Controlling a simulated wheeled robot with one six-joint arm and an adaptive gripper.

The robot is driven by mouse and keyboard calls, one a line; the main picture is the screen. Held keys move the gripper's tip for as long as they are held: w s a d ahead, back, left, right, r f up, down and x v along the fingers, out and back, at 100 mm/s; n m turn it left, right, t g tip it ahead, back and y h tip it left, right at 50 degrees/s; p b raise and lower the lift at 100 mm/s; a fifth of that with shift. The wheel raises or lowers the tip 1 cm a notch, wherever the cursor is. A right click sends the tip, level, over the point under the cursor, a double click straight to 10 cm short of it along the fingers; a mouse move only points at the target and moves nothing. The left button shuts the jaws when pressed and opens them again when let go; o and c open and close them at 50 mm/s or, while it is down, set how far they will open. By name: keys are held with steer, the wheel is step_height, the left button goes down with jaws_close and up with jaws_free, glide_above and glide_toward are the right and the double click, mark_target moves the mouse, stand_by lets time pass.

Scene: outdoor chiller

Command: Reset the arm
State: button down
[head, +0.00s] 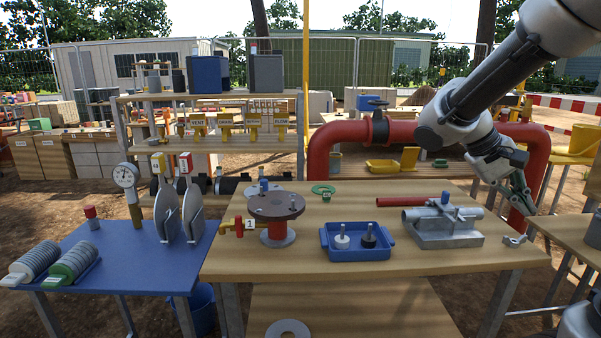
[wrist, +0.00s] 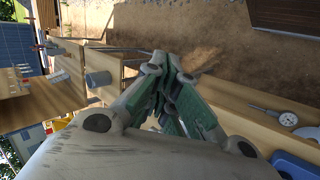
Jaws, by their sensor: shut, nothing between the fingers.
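My gripper (head: 524,200) hangs at the right in the head view, at the end of my grey arm. It is beyond the right end of the wooden table (head: 390,262), close to a red pipe bend. In the wrist view my gripper (wrist: 172,125) has its green-padded fingers together, with nothing between them. Nothing is seen touching it.
The table holds a blue tray (head: 359,254) with a white and a black piece, a flanged part (head: 277,207), a grey vise-like block (head: 441,226) and a red rod (head: 404,202). A blue table (head: 120,262) stands left. A red pipe (head: 352,131) runs behind.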

steer(key=s+a+n+t+y, duration=0.2)
steer(key=s+a+t+y, duration=0.4)
steer(key=s, duration=0.5)
steer(key=shift+s+a+r+y, duration=0.15)
steer(key=shift+s+a+y, duration=0.1)
steer(key=shift+a+y, duration=0.7)
steer(key=shift+d, duration=0.15)
